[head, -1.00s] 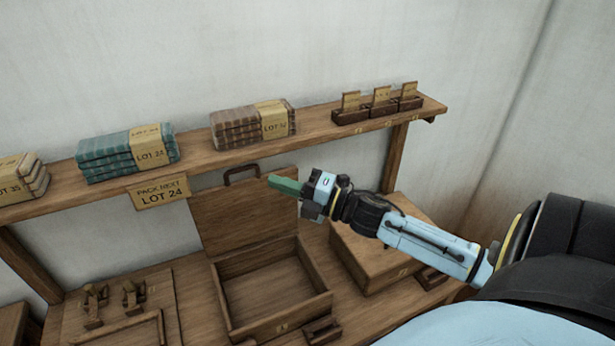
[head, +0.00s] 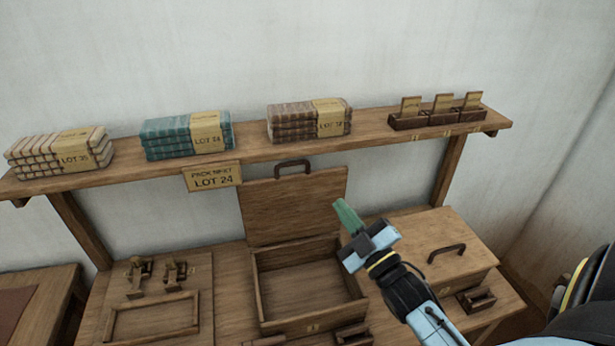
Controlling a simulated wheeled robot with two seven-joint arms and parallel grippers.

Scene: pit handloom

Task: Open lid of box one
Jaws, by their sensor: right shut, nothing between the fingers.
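A wooden box (head: 312,325) stands on the bench in the middle of the head view. Its lid (head: 295,205) is up and leans back upright behind it, with a dark handle (head: 293,168) at its top edge. The inside of this box looks empty. A second wooden box (head: 440,245) to the right has its lid down, with a dark handle on top. My right gripper (head: 347,216), with green fingers, is shut and empty. It appears in front of the space between the open box and the closed one, apart from the raised lid. My left gripper is not in view.
A shelf (head: 380,138) above holds folded cloth stacks in cream, teal (head: 187,136) and brown, and card holders (head: 437,112). A sign reading "PACK NEXT LOT 24" (head: 212,178) hangs from it. A wooden tray (head: 150,318) and small fittings lie on the left of the bench.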

